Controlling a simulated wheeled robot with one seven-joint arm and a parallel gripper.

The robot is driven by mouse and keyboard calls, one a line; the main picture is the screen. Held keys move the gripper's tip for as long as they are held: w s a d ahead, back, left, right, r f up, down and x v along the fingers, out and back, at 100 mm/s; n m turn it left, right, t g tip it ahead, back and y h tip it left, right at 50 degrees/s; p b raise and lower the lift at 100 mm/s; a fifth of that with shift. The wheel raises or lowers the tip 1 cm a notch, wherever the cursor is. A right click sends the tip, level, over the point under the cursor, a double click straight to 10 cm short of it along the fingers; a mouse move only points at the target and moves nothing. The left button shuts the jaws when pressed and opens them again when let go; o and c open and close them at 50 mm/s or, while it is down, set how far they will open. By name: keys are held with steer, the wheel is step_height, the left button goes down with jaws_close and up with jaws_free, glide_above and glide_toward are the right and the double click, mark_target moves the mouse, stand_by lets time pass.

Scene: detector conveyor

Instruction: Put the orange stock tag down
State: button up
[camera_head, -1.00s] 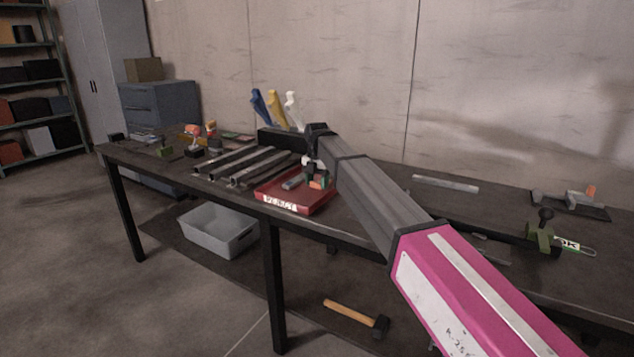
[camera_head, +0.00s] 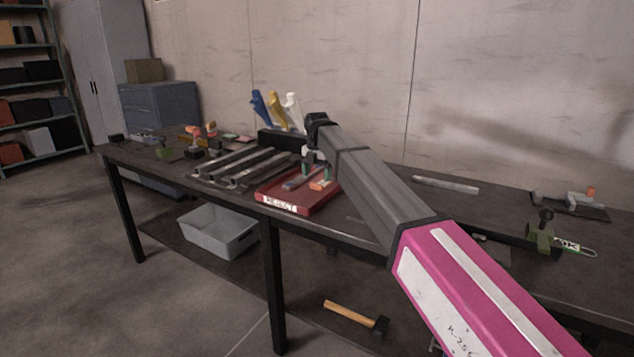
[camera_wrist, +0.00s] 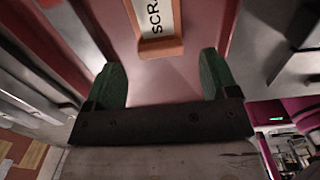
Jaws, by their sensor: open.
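The orange stock tag (camera_head: 321,185) lies in the red tray (camera_head: 283,208) marked REJECT, towards its right side. In the wrist view the tag (camera_wrist: 156,46) shows an orange edge and a white label with letters starting "SCR"; its far part is cut off by the frame. My gripper (camera_head: 316,172) is open above the tray, just over the tag. In the wrist view its green fingers (camera_wrist: 160,70) are wide apart with nothing between them, and the tag is beyond their tips, apart from them.
A grey part (camera_head: 293,184) lies in the tray left of the tag. Dark metal rails (camera_head: 240,166) run left of the tray. Blue, yellow and white handles (camera_head: 273,108) stand in a black holder behind. A grey bar (camera_head: 445,185) lies on the bench to the right.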

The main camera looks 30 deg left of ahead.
step_height(320, 180, up, 8)
steer(key=shift+r, duration=0.25)
stand_by(0.5)
